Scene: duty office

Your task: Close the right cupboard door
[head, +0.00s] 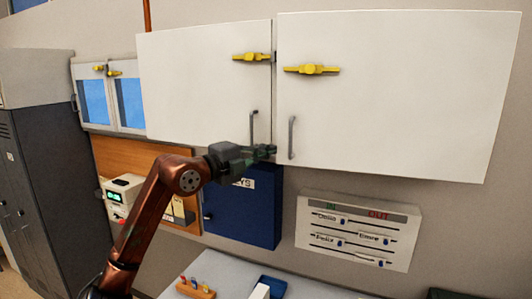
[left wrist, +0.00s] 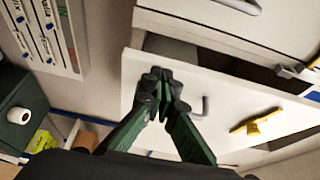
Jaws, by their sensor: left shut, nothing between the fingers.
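The white wall cupboard has a left door (head: 200,80) and a right door (head: 390,100), each with a grey handle and a yellow fitting. In the head view the right door's lower left corner sits lower than the left door's, so it looks ajar towards me. The wrist view shows a dark gap (left wrist: 190,52) between two white panels. My left gripper (head: 270,151) is shut and empty, at the doors' lower edge near where they meet. Its fingertips (left wrist: 158,78) overlap a white panel in the wrist view; I cannot tell whether they touch. My right gripper is not in view.
A blue key cabinet (head: 243,212) hangs below the gripper. A white in/out board (head: 357,248) is on the wall to its right. A desk (head: 230,270) with small items stands below. A dark locker (head: 45,160) is at left.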

